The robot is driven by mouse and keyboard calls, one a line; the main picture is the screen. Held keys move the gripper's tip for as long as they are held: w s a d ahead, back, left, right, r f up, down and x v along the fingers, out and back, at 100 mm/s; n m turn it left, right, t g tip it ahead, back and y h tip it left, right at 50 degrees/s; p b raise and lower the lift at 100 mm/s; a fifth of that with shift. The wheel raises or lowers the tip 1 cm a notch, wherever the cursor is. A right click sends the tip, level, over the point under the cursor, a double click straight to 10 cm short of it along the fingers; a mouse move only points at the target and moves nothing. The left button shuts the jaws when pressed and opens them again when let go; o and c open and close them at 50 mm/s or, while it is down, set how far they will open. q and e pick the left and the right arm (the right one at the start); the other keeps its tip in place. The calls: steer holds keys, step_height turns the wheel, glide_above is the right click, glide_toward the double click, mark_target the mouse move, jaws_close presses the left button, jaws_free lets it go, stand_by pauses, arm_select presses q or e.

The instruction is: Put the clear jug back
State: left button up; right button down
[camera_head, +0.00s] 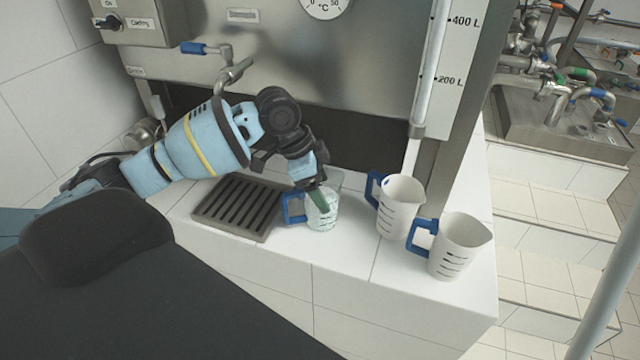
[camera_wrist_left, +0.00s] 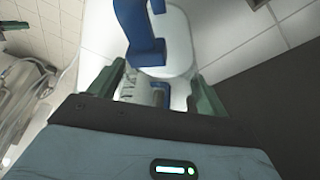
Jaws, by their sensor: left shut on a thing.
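The clear jug (camera_head: 328,221) has a blue handle on its left side and dark marks on its wall. It is upright at the white tiled counter, just right of the drip grate. My left gripper (camera_head: 318,198) reaches down over it and is shut on it. In the left wrist view, the green fingers of my left gripper (camera_wrist_left: 155,92) are on both sides of the clear jug (camera_wrist_left: 178,45), with its blue handle in front. I cannot tell whether the jug's base touches the counter. My right gripper is out of view.
Two white jugs with blue handles, one (camera_head: 401,207) nearer the clear jug and one (camera_head: 461,247) at the front right, stand on the counter (camera_head: 345,262). The dark drip grate (camera_head: 238,207) lies to the left. A steel tank (camera_head: 330,65) rises behind, with a tap (camera_head: 232,72).

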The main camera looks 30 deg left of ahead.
arm_select(q)
steer(key=o, duration=1.4)
steer(key=shift+c, duration=0.2)
steer(key=v, duration=1.2)
steer(key=shift+r+p, duration=0.15)
steer(key=shift+p, duration=0.15)
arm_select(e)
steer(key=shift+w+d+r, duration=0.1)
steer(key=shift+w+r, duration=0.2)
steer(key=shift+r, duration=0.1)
arm_select(q)
steer(key=shift+d, duration=0.1)
